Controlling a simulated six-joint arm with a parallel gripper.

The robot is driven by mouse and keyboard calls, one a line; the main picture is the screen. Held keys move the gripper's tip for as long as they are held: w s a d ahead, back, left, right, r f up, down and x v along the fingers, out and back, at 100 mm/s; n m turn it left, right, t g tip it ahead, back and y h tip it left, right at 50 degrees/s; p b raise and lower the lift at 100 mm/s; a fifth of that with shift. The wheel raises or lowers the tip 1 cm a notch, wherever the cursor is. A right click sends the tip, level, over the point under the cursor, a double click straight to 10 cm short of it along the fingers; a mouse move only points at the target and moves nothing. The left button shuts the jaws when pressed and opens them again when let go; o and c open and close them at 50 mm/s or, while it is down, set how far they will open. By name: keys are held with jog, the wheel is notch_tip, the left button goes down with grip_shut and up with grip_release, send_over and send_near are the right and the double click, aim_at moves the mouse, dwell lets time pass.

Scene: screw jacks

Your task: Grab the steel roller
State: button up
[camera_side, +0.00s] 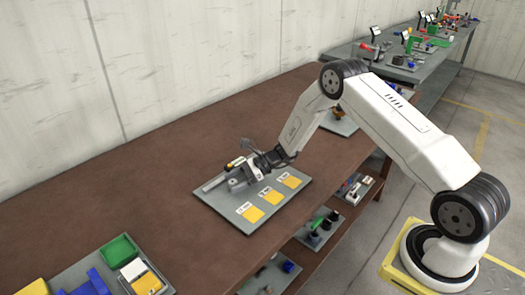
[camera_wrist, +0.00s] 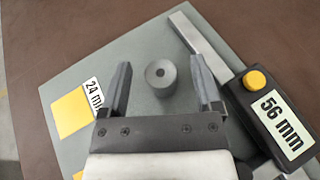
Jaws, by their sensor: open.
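The steel roller (camera_wrist: 160,77) is a short grey cylinder with a small hole in its top, standing on a grey-green board (camera_wrist: 130,45). In the wrist view, my gripper (camera_wrist: 161,62) is open, one finger on each side of the roller, with a visible gap to both fingers. The roller is not held. In the side view, my gripper (camera_side: 252,168) is low over the board (camera_side: 215,204), and the roller is too small and crowded there to make out surely.
A black box reading "56 mm" (camera_wrist: 275,115) with a yellow knob (camera_wrist: 255,80) and a steel bar (camera_wrist: 198,38) lies close by the right finger. Yellow squares (camera_wrist: 72,112) with labels mark the board. A green bin (camera_side: 118,251) stands farther left; the brown bench between is clear.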

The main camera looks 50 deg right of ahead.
dwell(0.4)
grip_shut()
jog(key=shift+r, duration=0.15)
jog(key=shift+r, duration=0.85)
jog(key=s+r, duration=1.1)
jog(key=s, duration=0.3)
